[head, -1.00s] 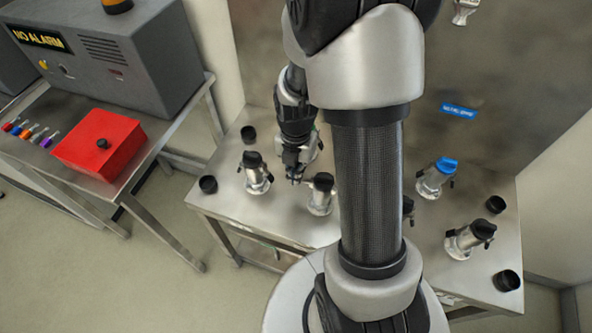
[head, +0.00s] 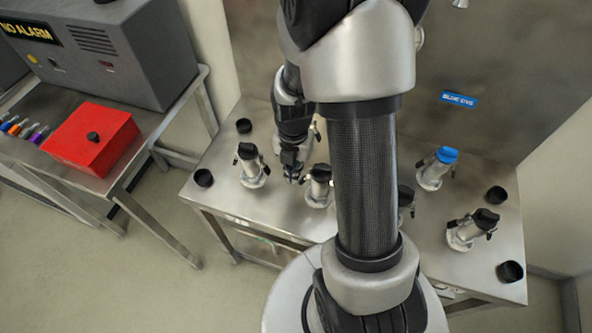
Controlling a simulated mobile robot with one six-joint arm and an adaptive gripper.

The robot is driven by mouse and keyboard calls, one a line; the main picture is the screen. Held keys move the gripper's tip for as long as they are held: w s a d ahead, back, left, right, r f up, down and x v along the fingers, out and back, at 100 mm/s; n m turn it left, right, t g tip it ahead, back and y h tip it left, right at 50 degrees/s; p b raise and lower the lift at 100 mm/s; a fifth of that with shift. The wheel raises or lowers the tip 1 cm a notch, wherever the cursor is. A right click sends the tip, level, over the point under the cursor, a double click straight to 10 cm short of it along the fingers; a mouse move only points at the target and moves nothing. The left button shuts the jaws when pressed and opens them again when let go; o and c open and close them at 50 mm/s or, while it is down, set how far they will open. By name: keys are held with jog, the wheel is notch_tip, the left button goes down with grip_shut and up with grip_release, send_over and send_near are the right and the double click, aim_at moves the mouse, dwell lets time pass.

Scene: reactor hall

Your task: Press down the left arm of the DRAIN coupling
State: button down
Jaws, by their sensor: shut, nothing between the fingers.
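Several silver couplings with dark caps stand on the steel table. One coupling (head: 254,176) is left of my gripper and another (head: 318,192) is just right of it. A third dark-capped coupling (head: 404,199) is partly hidden behind my arm, and a fourth (head: 467,232) stands at the right. A blue-capped coupling (head: 436,172) stands farther back. No DRAIN label is readable, so I cannot tell which coupling it names. My gripper (head: 292,180) is shut and empty, pointing down close to the coupling on its right. I cannot tell whether it touches one of that coupling's small dark arms.
Loose black caps lie on the steel table (head: 225,200) at the left (head: 203,178) and right (head: 510,271). A blue label (head: 458,99) is on the back wall. A side table at the left holds a red box (head: 90,140) and a grey alarm unit (head: 110,50).

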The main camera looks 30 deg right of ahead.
jog(key=shift+w+a+r, duration=0.1)
jog(key=shift+w+r, duration=0.05)
jog(key=shift+r, duration=0.05)
notch_tip(320, 180, up, 6)
jog(key=p, duration=0.5)
jog(key=shift+f, duration=0.1)
